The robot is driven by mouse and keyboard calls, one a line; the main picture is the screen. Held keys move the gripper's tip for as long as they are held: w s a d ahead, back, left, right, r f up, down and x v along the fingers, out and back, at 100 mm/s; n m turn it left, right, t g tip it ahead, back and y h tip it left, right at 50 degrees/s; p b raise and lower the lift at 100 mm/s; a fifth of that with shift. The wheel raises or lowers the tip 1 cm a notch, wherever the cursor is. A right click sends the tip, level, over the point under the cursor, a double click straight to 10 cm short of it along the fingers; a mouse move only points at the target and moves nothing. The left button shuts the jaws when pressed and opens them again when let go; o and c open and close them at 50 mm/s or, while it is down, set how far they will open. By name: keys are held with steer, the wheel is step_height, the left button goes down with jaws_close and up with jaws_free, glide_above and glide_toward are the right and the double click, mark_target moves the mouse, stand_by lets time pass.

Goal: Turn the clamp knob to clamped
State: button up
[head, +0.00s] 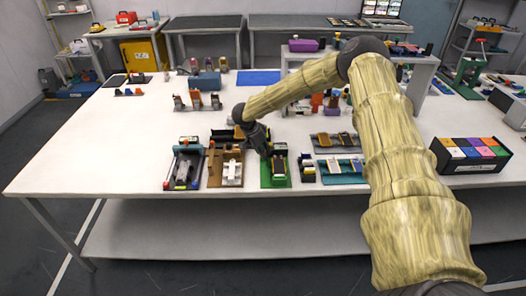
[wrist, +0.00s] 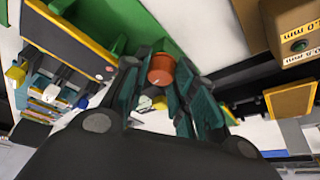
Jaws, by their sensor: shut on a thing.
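The clamp knob is an orange-red cylinder (wrist: 161,70) in the wrist view, between the two dark teal fingers of my gripper (wrist: 158,82). My gripper is shut on the knob. In the head view my gripper (head: 265,150) reaches down at the back edge of a fixture on a green base (head: 275,185). The green base also shows at the top of the wrist view (wrist: 190,22). The knob is hidden behind my gripper in the head view, and I cannot tell which setting it points to.
A brown-based fixture (head: 214,181) and a grey fixture (head: 170,181) stand left of the green one. A small dark block (head: 307,168) and teal trays (head: 340,178) stand close on the right. The table front (head: 130,175) is clear at the left.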

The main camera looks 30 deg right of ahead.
steer(key=shift+m, duration=0.6)
steer(key=o, duration=0.7)
steer(key=v, duration=1.2)
steer(key=shift+w, duration=0.35)
